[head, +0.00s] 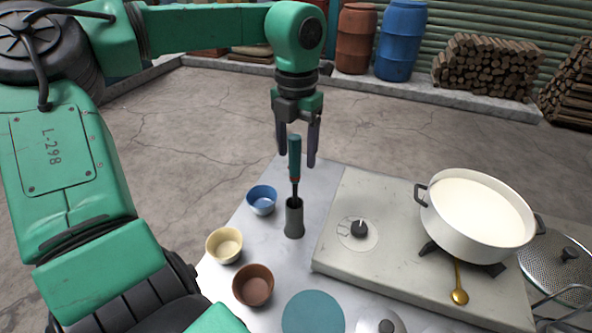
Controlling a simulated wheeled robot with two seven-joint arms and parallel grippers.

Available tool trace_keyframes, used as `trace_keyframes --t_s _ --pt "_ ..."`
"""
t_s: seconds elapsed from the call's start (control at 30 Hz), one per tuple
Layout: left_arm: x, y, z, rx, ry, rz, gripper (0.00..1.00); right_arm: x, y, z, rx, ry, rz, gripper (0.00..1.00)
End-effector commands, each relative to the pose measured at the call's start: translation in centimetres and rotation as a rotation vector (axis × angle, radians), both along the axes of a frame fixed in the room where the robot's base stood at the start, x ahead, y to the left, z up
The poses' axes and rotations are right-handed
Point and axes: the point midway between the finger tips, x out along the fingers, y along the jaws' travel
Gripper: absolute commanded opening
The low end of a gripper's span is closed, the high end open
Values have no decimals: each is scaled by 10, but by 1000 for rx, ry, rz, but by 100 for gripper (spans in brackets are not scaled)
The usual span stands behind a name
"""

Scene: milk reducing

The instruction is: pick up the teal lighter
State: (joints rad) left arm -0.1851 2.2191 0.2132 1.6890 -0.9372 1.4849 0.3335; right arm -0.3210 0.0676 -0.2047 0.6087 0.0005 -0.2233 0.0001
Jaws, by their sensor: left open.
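The teal lighter (294,158) stands upright with its narrow lower end in a grey cylindrical holder (294,219) on the table. My left gripper (298,155) hangs fingers down at the lighter's upper part, with one dark finger on each side of the handle in the picture. Its fingers are apart. The handle shows in front of the gap, and I cannot tell whether it is between the fingers in depth. No contact is visible. My right gripper is not in view.
A stove (400,262) with a knob (359,229) carries a white pot of milk (435,222) right of the holder. A blue bowl (262,199), a cream bowl (224,245) and a brown bowl (253,285) stand left. A teal disc (313,314) lies in front.

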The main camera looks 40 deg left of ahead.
Motion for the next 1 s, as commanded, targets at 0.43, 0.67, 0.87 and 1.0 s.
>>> trace_keyframes --t_s 0.43,0.67,0.87,1.0 --pt "-2 2 -49 -2 1 1 69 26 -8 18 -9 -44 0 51" --pt "-2 3 -48 -1 0 1 0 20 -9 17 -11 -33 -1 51" --pt "-2 3 -48 -2 0 1 0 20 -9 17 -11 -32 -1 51" --pt "-2 3 -45 -1 -1 1 0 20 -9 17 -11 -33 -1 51"
